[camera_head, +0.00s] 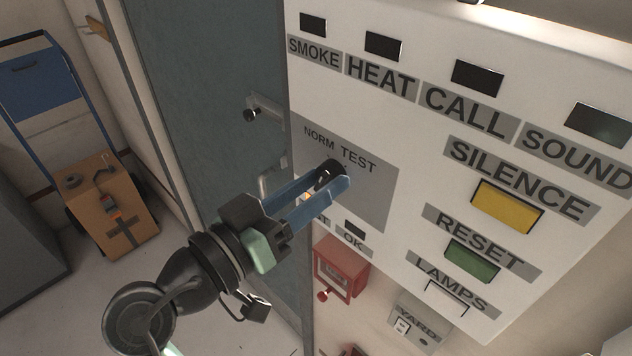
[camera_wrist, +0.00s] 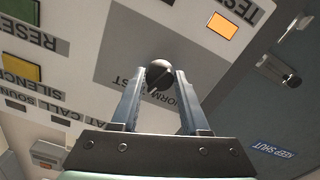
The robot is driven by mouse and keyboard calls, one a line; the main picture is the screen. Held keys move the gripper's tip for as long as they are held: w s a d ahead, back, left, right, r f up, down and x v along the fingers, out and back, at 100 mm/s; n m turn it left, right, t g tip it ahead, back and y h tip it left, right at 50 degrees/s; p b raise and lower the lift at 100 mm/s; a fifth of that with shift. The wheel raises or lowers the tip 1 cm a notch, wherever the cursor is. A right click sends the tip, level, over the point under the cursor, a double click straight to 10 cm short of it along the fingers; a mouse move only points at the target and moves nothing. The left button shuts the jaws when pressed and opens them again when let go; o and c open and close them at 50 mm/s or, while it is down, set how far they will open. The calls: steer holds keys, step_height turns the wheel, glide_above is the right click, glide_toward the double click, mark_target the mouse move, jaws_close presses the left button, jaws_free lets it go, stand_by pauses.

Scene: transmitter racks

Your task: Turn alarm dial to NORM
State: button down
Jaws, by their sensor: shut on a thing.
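The alarm dial (camera_head: 328,172) is a round black knob on a grey plate (camera_head: 375,199) of the white alarm panel. The words NORM and TEST are printed above it. My gripper (camera_head: 332,184) has its two blue fingers on either side of the dial and is shut on it. In the wrist view the dial (camera_wrist: 160,74) sits between the fingertips (camera_wrist: 160,88). The fingers partly cover the dial, and I cannot tell clearly which word its pointer faces.
The panel holds a yellow SILENCE button (camera_head: 507,206), a green RESET button (camera_head: 471,259) and a white LAMPS button (camera_head: 446,298). A red box (camera_head: 341,267) is below. A grey-green door (camera_head: 215,110) with a handle stands left. A cart with a cardboard box (camera_head: 113,208) is far left.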

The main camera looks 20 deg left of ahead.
steer(key=n+p, duration=0.2)
steer(key=n, duration=0.4)
steer(key=shift+r, duration=0.2)
steer(key=n+p, duration=0.2)
steer(key=n, duration=0.2)
steer(key=shift+p, duration=0.3)
steer(key=shift+n+p, duration=0.35)
steer(key=shift+n, duration=0.45)
steer(key=shift+f, duration=0.1)
steer(key=shift+c, duration=2)
jaws_free()
steer(key=shift+s, duration=0.1)
